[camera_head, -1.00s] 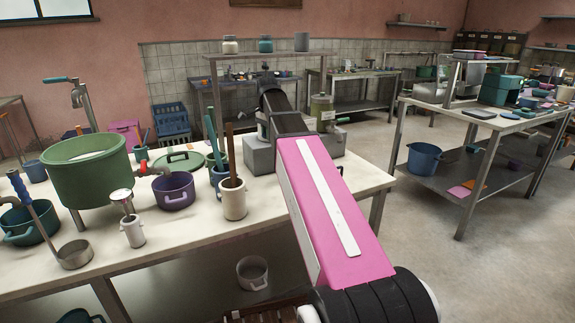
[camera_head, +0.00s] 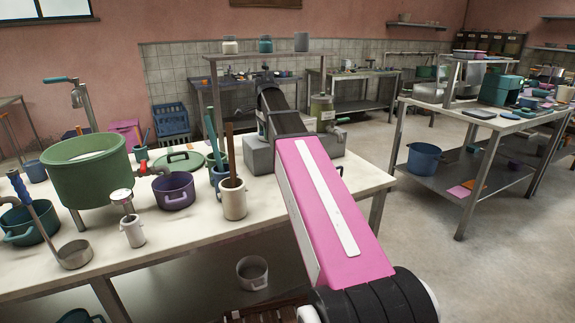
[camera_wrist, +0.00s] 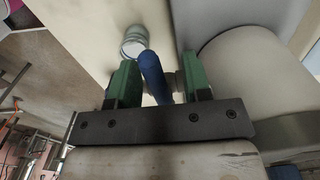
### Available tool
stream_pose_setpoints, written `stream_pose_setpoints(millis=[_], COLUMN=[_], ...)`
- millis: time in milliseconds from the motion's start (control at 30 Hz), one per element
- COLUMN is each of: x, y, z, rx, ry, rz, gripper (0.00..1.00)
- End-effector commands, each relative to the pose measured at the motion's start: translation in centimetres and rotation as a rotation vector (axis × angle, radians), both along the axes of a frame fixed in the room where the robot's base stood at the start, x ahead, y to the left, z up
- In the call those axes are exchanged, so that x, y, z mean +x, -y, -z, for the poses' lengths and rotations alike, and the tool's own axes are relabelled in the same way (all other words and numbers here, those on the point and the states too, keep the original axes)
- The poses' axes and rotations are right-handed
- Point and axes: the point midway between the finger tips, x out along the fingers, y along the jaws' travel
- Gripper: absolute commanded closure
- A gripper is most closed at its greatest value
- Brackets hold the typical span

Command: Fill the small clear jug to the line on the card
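In the wrist view my gripper (camera_wrist: 160,84) has its two green fingers apart, on either side of a blue rod-like handle (camera_wrist: 152,72). Gaps show beside the handle, so the fingers do not look closed on it. A small round vessel (camera_wrist: 134,42) with a pale, glassy rim stands on the light surface just beyond the left finger; it may be the small clear jug, but its fill level cannot be read. In the head view an olive vessel with a tap (camera_head: 322,108) stands at the table's back right, bearing a pale label. I cannot make out the card's line. My arm hides the gripper there.
A big pale cylinder (camera_wrist: 252,85) stands close right of my gripper. On the table in the head view are a green tub (camera_head: 92,172), a purple pot (camera_head: 175,192) and a cream utensil jar (camera_head: 233,201). A shelf (camera_head: 232,56) spans the back.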

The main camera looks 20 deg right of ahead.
Motion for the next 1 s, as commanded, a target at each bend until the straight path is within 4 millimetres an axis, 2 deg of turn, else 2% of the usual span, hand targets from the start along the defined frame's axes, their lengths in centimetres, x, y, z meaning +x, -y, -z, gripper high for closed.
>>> stream_pose_setpoints(millis=[367,1000], x=[0.1,0.0], y=[0.0,0.0], z=[-0.5,-6.7], rx=[0.0,0.0], ry=[0.002,0.0], rz=[-0.003,-0.003], gripper=[0.52,0.52])
